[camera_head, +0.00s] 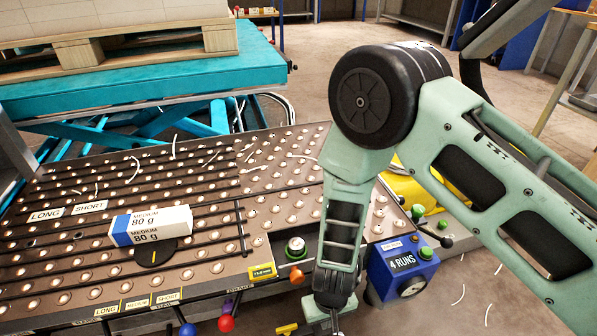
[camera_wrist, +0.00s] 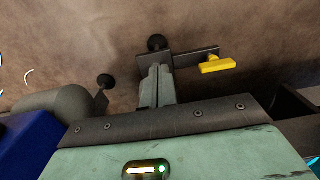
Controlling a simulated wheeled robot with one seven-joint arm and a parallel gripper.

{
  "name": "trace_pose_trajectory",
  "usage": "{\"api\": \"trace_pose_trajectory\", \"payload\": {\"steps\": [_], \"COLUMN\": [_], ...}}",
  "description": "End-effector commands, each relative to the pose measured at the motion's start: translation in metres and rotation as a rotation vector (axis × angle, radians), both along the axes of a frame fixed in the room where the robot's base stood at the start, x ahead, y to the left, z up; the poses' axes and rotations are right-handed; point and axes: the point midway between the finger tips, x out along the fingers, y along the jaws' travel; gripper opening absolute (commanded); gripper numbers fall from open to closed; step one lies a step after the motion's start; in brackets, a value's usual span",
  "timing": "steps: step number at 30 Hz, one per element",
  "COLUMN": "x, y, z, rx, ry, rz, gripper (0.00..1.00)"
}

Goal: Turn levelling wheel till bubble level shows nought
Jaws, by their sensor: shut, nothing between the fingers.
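My gripper (camera_head: 335,318) hangs at the bottom of the head view, at the table's front edge, with its tips cut off by the frame. In the wrist view its two fingers (camera_wrist: 155,88) are together with nothing between them. They point towards a bracket with a round black knob (camera_wrist: 157,43) and a yellow handle (camera_wrist: 217,66); I cannot tell whether they touch it. The yellow handle also shows in the head view (camera_head: 287,329). I cannot tell which part is the levelling wheel, and no bubble is readable.
A ream (camera_head: 160,223) marked MEDIUM 80 g lies on the ball-studded table (camera_head: 200,265). A blue box (camera_head: 402,265) reading 4 RUNS stands right of my gripper. Coloured knobs, one red (camera_head: 226,323), line the front edge. A teal lift table (camera_head: 150,82) bears a pallet behind.

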Motion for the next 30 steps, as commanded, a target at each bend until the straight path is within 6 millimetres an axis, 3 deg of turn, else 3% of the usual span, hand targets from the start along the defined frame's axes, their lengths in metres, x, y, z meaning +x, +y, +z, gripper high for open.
{"api": "trace_pose_trajectory", "payload": {"steps": [30], "x": [0.0058], "y": [-0.0010], "z": [-0.0058], "rx": [0.000], "ry": [0.000], "rz": [-0.001], "gripper": [0.00]}}
